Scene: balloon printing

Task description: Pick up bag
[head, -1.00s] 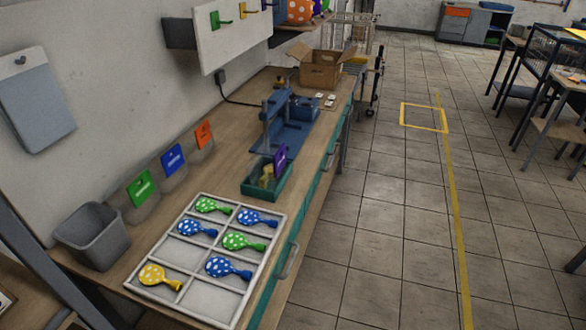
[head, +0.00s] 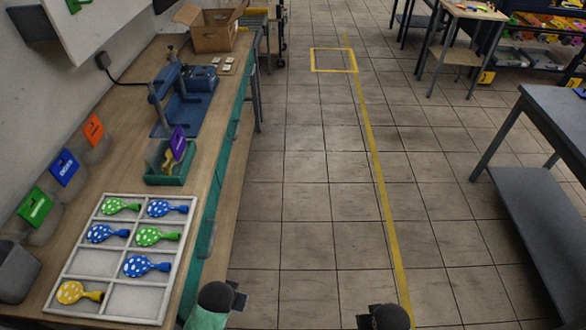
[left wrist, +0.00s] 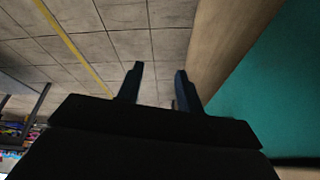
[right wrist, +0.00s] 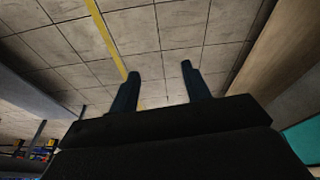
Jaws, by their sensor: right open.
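I see nothing that I can surely call a bag. Clear holders with a green label (head: 34,207), a blue label (head: 65,167) and an orange label (head: 93,131) stand along the wall; I cannot tell if they are bags. My left gripper (left wrist: 158,72) is open and empty, beside the bench's front edge. Its wrist shows at the bottom of the head view. My right gripper (right wrist: 160,71) is open and empty over the tiled floor, right of the left one. In the head view my fingertips are hard to make out.
A white divided tray (head: 97,262) of spotted balloons lies on the bench (head: 140,180). Behind it are a green tray (head: 166,180) with a purple label, a blue press (head: 183,103) and a cardboard box (head: 213,35). A dark table (head: 560,110) stands right. The floor between is free.

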